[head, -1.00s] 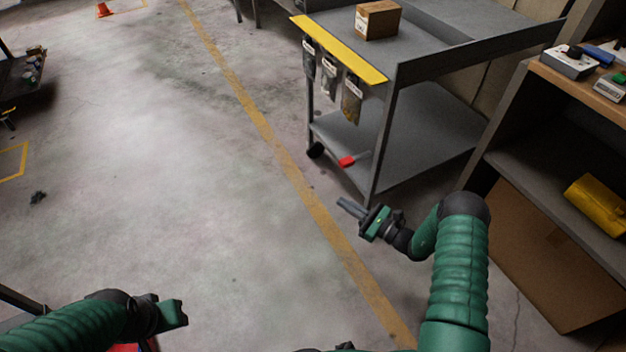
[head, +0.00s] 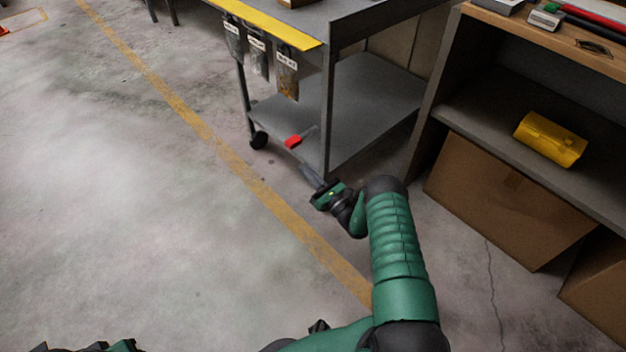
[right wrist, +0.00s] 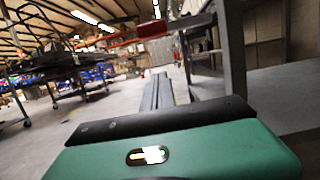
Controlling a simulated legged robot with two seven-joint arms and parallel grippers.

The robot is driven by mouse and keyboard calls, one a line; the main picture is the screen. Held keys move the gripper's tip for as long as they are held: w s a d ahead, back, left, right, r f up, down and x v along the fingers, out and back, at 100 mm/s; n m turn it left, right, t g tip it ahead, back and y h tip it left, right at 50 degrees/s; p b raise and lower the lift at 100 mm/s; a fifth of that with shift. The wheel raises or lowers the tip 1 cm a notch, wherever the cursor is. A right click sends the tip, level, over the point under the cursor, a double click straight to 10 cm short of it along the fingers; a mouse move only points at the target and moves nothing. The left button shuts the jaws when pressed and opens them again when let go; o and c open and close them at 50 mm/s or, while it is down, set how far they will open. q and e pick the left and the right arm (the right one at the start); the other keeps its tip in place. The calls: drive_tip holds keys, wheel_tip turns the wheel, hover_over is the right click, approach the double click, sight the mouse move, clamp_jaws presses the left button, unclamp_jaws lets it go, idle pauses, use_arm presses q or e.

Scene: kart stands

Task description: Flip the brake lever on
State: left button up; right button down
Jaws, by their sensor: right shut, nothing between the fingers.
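The brake lever has a red end (head: 293,141) on a thin grey bar, low by the cart's bottom shelf, near the front wheel. My right gripper (head: 306,169) is shut and empty, its fingers pointing up toward the cart just below the lever. In the head view I cannot tell whether they touch. In the right wrist view the shut fingers (right wrist: 158,90) point forward, and the red lever (right wrist: 150,29) is above them with a visible gap. Only a green and black edge of my left gripper (head: 120,346) shows at the bottom left; its fingers are hidden.
A shelf unit (head: 465,105) stands at the right with a yellow case (head: 550,139) and cardboard boxes.

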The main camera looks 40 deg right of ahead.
sight(302, 137)
drive_tip(key=w+r+b, duration=0.2)
drive_tip(key=w+r, duration=0.2)
drive_tip(key=r, duration=0.1)
drive_tip(key=shift+w+a, duration=0.15)
drive_tip(key=shift+a, duration=0.05)
drive_tip(key=shift+d+r, duration=0.15)
